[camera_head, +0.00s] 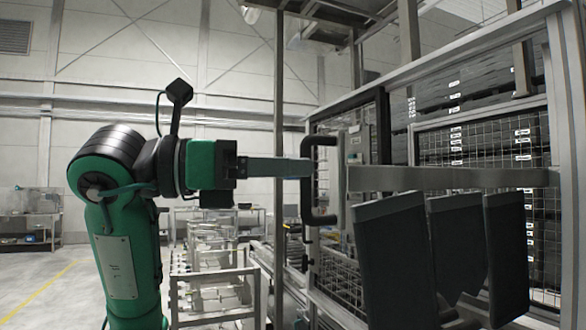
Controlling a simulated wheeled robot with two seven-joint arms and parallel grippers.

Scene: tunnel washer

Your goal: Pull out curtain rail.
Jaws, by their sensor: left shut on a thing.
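The curtain rail (450,179) is a flat grey metal bar that runs level across the right half of the view, in front of the machine frame. A dark handle (307,203), shaped like a bracket, stands upright at its left end. My left gripper (305,168) reaches in from the left and is shut on the upright bar of the handle. Dark curtain strips (393,262) hang below the rail at the right, some of them tilted. The fingertips are partly hidden at the handle. My right gripper is not in view.
A mesh-fenced metal frame (480,55) stands behind the rail, with dark stacked panels (467,105) inside. Low metal racks (215,275) stand below my left arm. The floor (40,285) at the far left is open, with a yellow line.

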